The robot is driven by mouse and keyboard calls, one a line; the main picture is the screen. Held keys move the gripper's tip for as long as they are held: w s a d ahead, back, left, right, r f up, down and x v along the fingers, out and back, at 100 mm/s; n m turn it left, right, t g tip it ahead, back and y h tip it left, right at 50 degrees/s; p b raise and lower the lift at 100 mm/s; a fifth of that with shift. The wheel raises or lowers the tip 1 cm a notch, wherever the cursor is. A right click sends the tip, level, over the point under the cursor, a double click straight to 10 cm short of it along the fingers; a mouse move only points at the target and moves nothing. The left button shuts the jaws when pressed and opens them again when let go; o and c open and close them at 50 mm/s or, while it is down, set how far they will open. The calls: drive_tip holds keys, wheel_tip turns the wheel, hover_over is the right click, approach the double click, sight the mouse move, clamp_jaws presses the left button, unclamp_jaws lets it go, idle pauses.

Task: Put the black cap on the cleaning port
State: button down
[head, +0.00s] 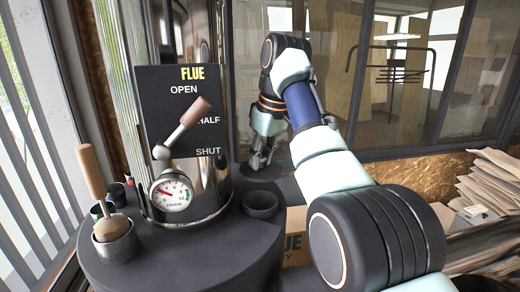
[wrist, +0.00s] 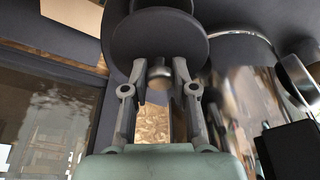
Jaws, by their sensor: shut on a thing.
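My gripper (head: 258,160) is shut on a black cap (head: 262,173), a dark round disc. In the wrist view, the fingers (wrist: 160,78) close on a short metal knob on the cap's near side, and the cap's disc (wrist: 158,40) spreads beyond the fingertips. In the head view, a short, dark, open-topped collar (head: 260,205), which looks like the cleaning port, stands on the round dark top just below the cap. The cap appears raised and apart from it. Part of a dark round rim (wrist: 162,5) shows past the cap in the wrist view.
A shiny flue pipe (head: 188,180) with a draw gauge (head: 171,195) and a wooden-handled lever (head: 182,132) stands left of the collar. A metal cup (head: 115,243) holding a wooden-handled tool is farther left. A FLUE sign (head: 165,85) stands behind. Sacks lie at right.

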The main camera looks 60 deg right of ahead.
drive_tip(key=shift+a+f+b, duration=0.2)
drive_tip(key=shift+f+b, duration=0.3)
wheel_tip(320, 180, down, 6)
drive_tip(key=b, duration=0.5)
drive_tip(key=shift+r, duration=0.25)
drive_tip(key=shift+f+b, duration=0.15)
drive_tip(key=shift+b, duration=0.25)
idle(0.7)
drive_tip(key=shift+c, duration=1.8)
unclamp_jaws()
wheel_tip(320, 180, up, 7)
drive_tip(key=p, duration=0.7)
